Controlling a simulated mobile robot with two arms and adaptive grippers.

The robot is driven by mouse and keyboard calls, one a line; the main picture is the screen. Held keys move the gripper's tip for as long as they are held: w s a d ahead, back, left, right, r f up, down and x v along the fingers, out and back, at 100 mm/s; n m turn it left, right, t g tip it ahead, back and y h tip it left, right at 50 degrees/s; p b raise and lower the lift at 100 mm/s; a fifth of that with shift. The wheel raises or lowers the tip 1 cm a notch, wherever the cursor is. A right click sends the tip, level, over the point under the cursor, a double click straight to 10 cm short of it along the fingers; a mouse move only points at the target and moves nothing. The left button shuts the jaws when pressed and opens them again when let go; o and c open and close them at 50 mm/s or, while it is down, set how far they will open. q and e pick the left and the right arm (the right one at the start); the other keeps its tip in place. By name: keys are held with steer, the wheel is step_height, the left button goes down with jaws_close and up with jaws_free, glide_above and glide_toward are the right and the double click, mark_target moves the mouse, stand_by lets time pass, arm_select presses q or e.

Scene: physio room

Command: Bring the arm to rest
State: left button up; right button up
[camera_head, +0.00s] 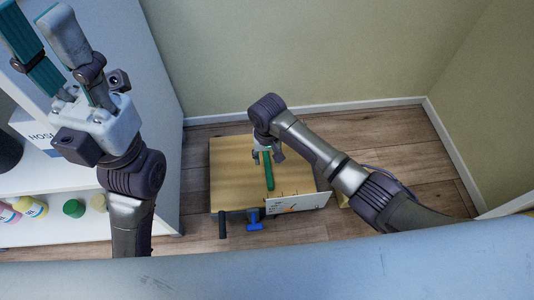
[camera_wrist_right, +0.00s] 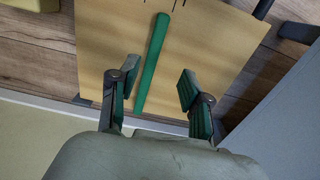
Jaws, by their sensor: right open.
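My right gripper (camera_head: 267,157) is over the small wooden table in the middle of the head view. In the right wrist view, its two green-padded fingers (camera_wrist_right: 155,90) are spread wide with nothing held. A long green stick (camera_wrist_right: 153,65) lies on the tabletop beyond the gap between them. The stick also shows in the head view (camera_head: 269,175), just below the gripper. My left gripper (camera_head: 38,30) is raised at the upper left, in front of the white shelf unit. Its fingers look apart, with nothing seen between them.
The wooden table (camera_head: 232,175) has a white printed panel (camera_head: 297,203) and a blue handle (camera_head: 254,226) at its near side. The white shelf unit (camera_head: 150,75) at left holds bottles (camera_head: 32,207) and a green-capped item (camera_head: 73,208). Walls close the back and right. Floor shows between.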

steer(key=shift+r, duration=0.55)
